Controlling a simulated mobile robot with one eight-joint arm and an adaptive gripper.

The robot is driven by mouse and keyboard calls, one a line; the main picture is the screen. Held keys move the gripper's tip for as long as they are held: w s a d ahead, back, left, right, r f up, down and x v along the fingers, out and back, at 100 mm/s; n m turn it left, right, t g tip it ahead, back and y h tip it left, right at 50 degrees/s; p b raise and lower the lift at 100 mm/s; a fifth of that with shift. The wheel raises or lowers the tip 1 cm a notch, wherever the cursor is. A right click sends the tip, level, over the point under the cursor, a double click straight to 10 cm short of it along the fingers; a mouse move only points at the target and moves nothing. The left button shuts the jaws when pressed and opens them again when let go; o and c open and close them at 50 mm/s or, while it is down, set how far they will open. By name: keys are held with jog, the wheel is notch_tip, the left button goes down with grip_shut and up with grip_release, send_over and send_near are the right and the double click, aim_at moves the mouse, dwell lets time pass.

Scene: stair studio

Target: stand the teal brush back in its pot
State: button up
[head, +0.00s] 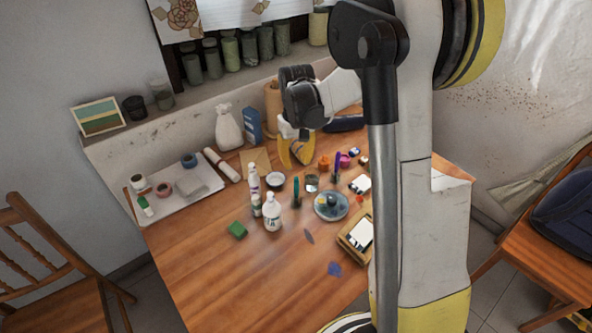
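My gripper (295,152), with yellow fingers, hangs over the back middle of the wooden table. Its fingers look spread apart, and I see nothing between them. A slim teal upright thing (296,188), which looks like the teal brush, stands on the table below and in front of my gripper, apart from it. Its lower end is dark, and I cannot tell whether it is in a pot. A small glass-like pot (312,183) stands just to its right. A similar purple upright thing (337,164) is further right. Which pot belongs to the brush is not clear.
White bottles (271,212) stand left of the teal thing. A round palette (331,205) and a wooden box (356,240) lie to the right. A white bag (228,128) and blue carton (252,126) are behind.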

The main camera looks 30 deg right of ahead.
jog(key=s+a+r+t, duration=0.2)
jog(key=s+a+r, duration=0.15)
jog(key=r, duration=0.25)
jog(key=s+a+r+t, duration=0.1)
jog(key=s+a+r, duration=0.2)
jog(key=s+r, duration=0.25)
jog(key=s+a+r+t, duration=0.3)
jog(key=s+a+t, duration=0.1)
jog(key=s, duration=0.6)
jog(key=shift+s+a+n, duration=0.35)
jog(key=shift+a+n, duration=0.05)
jog(key=shift+f, duration=0.1)
